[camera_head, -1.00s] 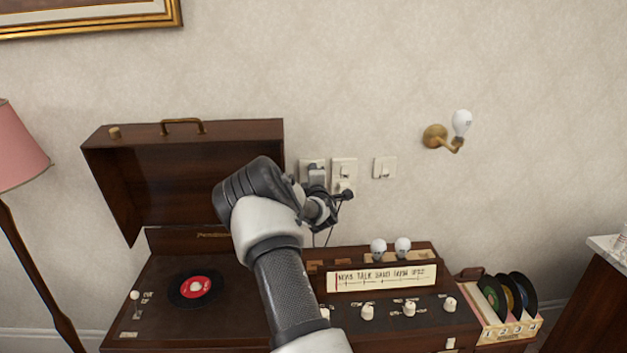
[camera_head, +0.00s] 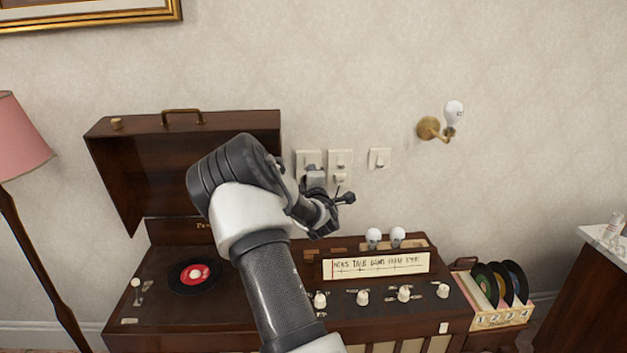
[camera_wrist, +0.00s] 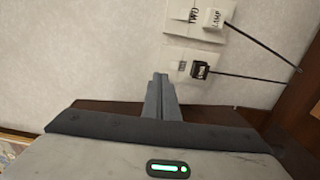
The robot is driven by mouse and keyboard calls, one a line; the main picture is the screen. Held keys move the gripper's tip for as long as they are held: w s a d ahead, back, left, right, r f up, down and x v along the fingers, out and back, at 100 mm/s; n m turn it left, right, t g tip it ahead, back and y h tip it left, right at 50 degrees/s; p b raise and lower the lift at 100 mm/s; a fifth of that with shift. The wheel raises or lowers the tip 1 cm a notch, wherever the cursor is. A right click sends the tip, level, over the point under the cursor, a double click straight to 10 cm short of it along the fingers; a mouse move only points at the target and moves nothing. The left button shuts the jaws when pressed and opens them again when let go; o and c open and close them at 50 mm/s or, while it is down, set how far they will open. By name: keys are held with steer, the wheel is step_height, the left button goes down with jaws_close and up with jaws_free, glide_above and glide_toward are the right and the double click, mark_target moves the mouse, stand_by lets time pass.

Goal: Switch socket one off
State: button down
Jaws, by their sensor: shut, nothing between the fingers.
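Socket one is the left wall plate (camera_head: 308,158). In the wrist view, its plate (camera_wrist: 181,62) carries a black plug (camera_wrist: 200,70) with a cord and a small switch beside the plug. The switch position is too small to tell. Socket two (camera_head: 340,160) is to its right; in the wrist view, its plate (camera_wrist: 185,12) reads "TWO" and holds a white plug (camera_wrist: 213,19) marked "LAMP". My gripper (camera_head: 315,174) is shut and empty, in front of socket one's lower part and hiding some of it. In the wrist view, the closed fingertips (camera_wrist: 160,77) are beside socket one's plate; contact cannot be told.
A brown record player (camera_head: 150,300) with its lid (camera_head: 190,170) raised stands below and left of the sockets. A radio dial (camera_head: 376,264), bulbs (camera_head: 386,237) and a record rack (camera_head: 500,312) are below right. A separate switch (camera_head: 379,158) and wall lamp (camera_head: 430,128) are to the right.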

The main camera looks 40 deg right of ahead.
steer(key=shift+r+v, duration=0.15)
steer(key=shift+v, duration=0.85)
steer(key=shift+r+v, duration=0.15)
steer(key=shift+v, duration=0.8)
